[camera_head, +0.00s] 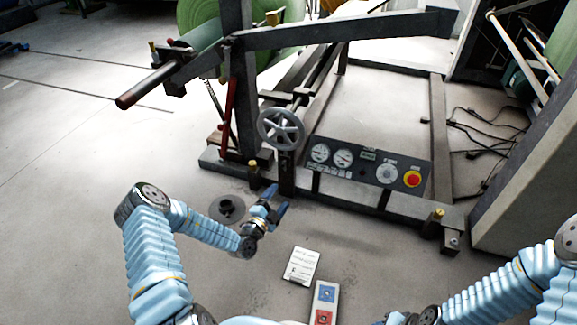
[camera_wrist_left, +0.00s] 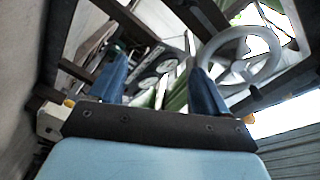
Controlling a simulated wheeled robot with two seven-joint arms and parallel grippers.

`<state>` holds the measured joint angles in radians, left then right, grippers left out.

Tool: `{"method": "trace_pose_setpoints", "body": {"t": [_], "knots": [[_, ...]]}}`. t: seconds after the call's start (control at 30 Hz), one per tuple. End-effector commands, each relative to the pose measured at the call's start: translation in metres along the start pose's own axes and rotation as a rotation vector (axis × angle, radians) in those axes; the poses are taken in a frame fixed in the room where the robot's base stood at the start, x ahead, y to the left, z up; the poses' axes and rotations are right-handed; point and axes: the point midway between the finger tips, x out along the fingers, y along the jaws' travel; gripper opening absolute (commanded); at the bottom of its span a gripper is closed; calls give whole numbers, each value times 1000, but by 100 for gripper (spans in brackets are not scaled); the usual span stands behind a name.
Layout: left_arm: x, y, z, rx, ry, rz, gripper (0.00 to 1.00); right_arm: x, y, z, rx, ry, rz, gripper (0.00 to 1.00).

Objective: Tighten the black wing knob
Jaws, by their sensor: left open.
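I cannot make out a black wing knob for certain in either view. The machine's grey handwheel (camera_head: 281,130) stands on a dark post at the left end of a control panel (camera_head: 345,160). My left gripper (camera_head: 277,197) is open and empty, in front of and below the handwheel, apart from it. In the left wrist view its two blue fingers (camera_wrist_left: 157,70) are spread, with nothing between them. The handwheel (camera_wrist_left: 203,59) shows behind the right finger. My right arm comes in at the lower right; its gripper is mostly cut off by the bottom edge.
The panel carries gauges, a dial and a red emergency button (camera_head: 412,179) on a yellow ring. A round dark disc (camera_head: 227,209) lies on the floor left of my left gripper. A white label sheet (camera_head: 301,266) and a box with blue and red buttons (camera_head: 324,302) are in front.

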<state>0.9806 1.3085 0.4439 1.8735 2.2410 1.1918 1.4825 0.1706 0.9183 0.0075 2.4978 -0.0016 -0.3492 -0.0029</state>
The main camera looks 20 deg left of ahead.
Motion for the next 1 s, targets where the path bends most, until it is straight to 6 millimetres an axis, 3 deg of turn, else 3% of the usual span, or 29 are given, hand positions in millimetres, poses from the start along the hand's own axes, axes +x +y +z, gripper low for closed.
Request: {"method": "trace_pose_setpoints", "body": {"t": [0.03, 0.17, 0.37, 0.7, 1.0], "knots": [[-1, -5, 20, -46, -61, -41, 77, 3, 1, 0, 1, 0, 0, 43], [-1, -15, 44, -109, -139, -98, 77, 4, 2, 0, 1, 0, 0, 43], [28, -17, 48, -110, -138, -102, 77, 10, 4, 0, 1, -2, -1, 43], [103, -24, 58, -107, -137, -100, 77, 26, 8, 1, 0, -6, -4, 43], [131, -27, 62, -108, -139, -97, 77, 31, 10, 1, 0, -4, -4, 43]]}}
